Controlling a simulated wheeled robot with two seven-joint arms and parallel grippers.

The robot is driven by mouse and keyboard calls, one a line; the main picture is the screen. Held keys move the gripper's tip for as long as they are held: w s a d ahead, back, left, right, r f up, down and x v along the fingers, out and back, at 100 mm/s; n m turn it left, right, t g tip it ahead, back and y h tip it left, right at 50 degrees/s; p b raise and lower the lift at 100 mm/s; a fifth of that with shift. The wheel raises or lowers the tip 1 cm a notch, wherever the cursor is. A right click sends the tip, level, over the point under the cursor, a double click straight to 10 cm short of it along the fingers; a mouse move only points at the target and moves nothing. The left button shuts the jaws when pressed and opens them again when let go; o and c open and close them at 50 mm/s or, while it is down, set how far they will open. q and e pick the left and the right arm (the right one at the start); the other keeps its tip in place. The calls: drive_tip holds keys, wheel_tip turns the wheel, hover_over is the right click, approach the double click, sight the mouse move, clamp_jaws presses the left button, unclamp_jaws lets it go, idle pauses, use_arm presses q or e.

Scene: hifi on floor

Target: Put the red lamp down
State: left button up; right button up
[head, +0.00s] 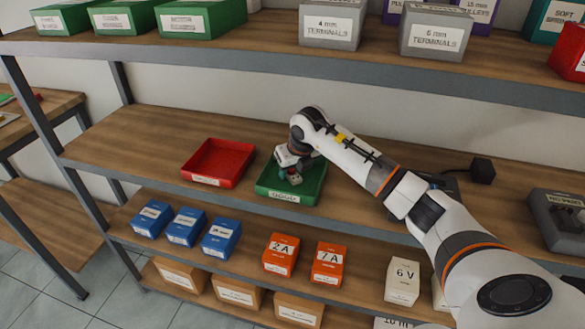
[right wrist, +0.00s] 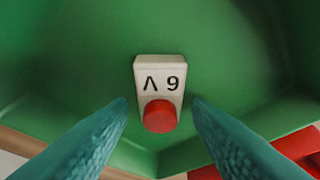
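The red lamp (right wrist: 160,114) is a small pale block marked "6 V", upside down in the right wrist view, with a round red cap. It appears to rest on the floor of the green tray (head: 316,178), whose green inside fills much of the right wrist view (right wrist: 70,50). My right gripper (right wrist: 160,103) reaches down into this tray, with its two teal fingers apart. A gap shows between each fingertip and the lamp. In the head view my right gripper (head: 291,176) hides most of the lamp. My left gripper is not in view.
A red tray (head: 219,160) stands just left of the green one on the middle shelf (head: 130,140). The upper shelf (head: 270,52) runs above. Blue boxes (head: 187,226), orange boxes (head: 281,254) and a "6 V" box (head: 402,281) stand below. A black plug-like block (head: 482,171) lies right.

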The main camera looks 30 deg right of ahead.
sight(298, 180)
drive_tip(key=shift+r, duration=0.25)
drive_tip(key=shift+s+r, duration=0.15)
drive_tip(key=shift+r, duration=0.15)
drive_tip(key=b+v, duration=0.1)
drive_tip(key=v, duration=0.5)
drive_tip(key=shift+s+r, duration=0.15)
drive_tip(key=shift+r, duration=0.15)
